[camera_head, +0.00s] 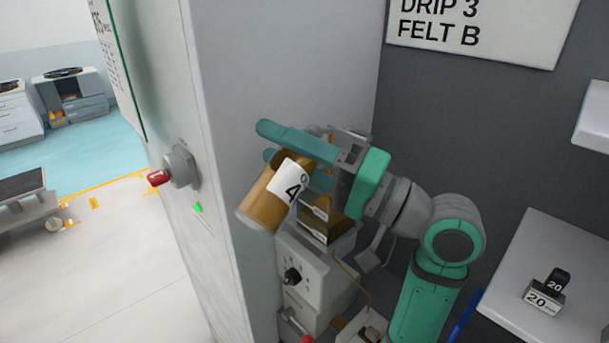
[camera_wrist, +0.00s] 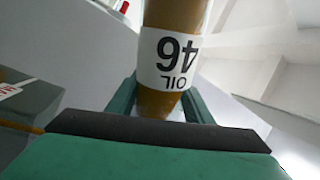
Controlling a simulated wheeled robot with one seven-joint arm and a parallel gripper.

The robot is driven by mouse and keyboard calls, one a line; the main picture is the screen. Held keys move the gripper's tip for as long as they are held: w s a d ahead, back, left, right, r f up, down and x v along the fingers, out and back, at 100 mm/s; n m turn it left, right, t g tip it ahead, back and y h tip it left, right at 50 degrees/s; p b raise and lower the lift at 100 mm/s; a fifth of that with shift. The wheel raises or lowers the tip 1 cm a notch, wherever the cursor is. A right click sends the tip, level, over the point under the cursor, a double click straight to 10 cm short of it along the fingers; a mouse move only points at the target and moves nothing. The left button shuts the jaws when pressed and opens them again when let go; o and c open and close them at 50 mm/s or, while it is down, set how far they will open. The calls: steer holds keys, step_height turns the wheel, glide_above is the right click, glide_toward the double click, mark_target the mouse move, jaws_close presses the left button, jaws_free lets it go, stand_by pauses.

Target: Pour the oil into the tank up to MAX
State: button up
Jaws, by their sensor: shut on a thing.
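My gripper (camera_head: 315,160) is shut on an amber oil bottle (camera_head: 261,205) with a white label. The bottle is tilted, its wide end toward the lower left. In the wrist view the bottle (camera_wrist: 177,22) fills the top middle, and its upside-down label reads "OIL 46". A small tank (camera_head: 322,228) with amber contents and white marks on its front shows just below and behind the gripper. The bottle and gripper hide part of the tank. Its MAX mark and the bottle's mouth cannot be made out, nor can any flow of oil.
A grey machine box with a black knob (camera_head: 292,276) is below the tank. A white panel with a red button (camera_head: 158,178) stands left. A block marked 20 (camera_head: 545,294) sits on the right shelf (camera_head: 516,268). A sign (camera_head: 480,30) hangs on the back wall.

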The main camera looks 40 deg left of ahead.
steer(key=shift+f+m, duration=0.25)
steer(key=shift+m, duration=0.25)
steer(key=shift+f, duration=0.1)
stand_by(1.8)
steer(key=shift+w+f+m+t+y, duration=0.1)
steer(key=shift+f+m+t+y, duration=0.3)
steer(key=shift+m, duration=0.5)
steer(key=shift+f, duration=0.1)
stand_by(2.8)
